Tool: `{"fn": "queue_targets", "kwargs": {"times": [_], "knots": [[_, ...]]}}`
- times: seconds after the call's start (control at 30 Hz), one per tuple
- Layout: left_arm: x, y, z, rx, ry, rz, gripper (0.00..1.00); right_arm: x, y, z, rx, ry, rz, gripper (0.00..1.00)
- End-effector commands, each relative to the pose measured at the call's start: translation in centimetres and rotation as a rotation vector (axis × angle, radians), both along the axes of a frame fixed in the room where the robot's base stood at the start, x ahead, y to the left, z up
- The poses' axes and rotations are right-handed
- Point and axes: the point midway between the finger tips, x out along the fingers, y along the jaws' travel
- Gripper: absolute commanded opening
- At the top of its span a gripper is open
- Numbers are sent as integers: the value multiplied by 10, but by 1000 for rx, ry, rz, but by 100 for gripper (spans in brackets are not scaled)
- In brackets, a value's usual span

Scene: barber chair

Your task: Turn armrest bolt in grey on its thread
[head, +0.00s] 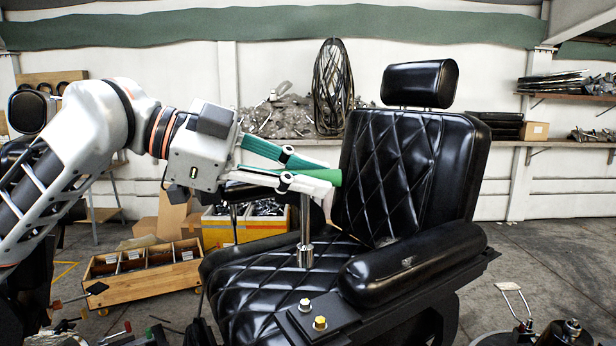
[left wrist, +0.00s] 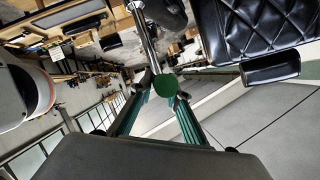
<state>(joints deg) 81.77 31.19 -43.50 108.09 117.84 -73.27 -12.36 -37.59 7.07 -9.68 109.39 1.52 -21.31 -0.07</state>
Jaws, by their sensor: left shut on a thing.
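My left gripper (head: 322,178) is shut on a green-handled socket tool (head: 306,220). Its steel shaft hangs upright, with the wide socket at its lower end. In the left wrist view the tool's round green end (left wrist: 166,84) sits between the fingertips. The grey bolt (head: 304,304) stands on a black plate (head: 290,325) at the chair's near side, a yellow bolt (head: 320,323) beside it. In the head view the socket appears above the grey bolt, apart from it; I cannot tell whether they line up in depth. My right gripper is not in view.
The black barber chair (head: 400,165) fills the middle, its padded armrest (head: 410,265) right of the bolts. A wooden parts box (head: 140,285) and a yellow-and-white crate (head: 245,228) stand on the floor at left.

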Motion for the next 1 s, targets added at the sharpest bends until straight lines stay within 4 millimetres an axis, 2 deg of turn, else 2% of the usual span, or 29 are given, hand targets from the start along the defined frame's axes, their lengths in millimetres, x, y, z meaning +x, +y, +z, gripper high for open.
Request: {"fn": "queue_targets", "kwargs": {"times": [0.17,1.0], "knots": [[0,0,-3,-2,-2,-2,0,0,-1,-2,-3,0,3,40],[0,1,-56,-3,0,-2,0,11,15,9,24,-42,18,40]]}}
